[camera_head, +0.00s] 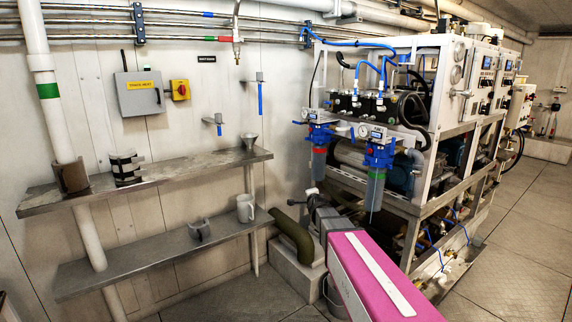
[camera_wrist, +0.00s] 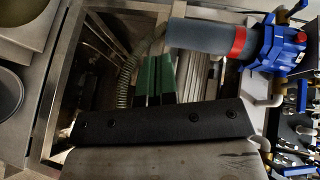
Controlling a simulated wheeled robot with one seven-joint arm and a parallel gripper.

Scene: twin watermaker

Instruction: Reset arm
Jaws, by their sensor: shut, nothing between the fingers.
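My arm, with its pink and grey links, reaches up from the bottom of the head view. My gripper (camera_head: 312,194) is at its far end, small, in front of the lower left of the watermaker rack (camera_head: 425,208). In the wrist view my gripper (camera_wrist: 155,78) shows two green fingers side by side beyond a black bar. They are shut with nothing between them. A filter housing with a red band and blue head (camera_wrist: 275,50) lies beyond the fingers, at upper right. It appears apart from them.
Blue-topped filters (camera_head: 376,185) hang on the rack front close to my arm. A dark green pipe (camera_head: 292,236) is left of my gripper. Floor (camera_head: 520,275) is open at right.

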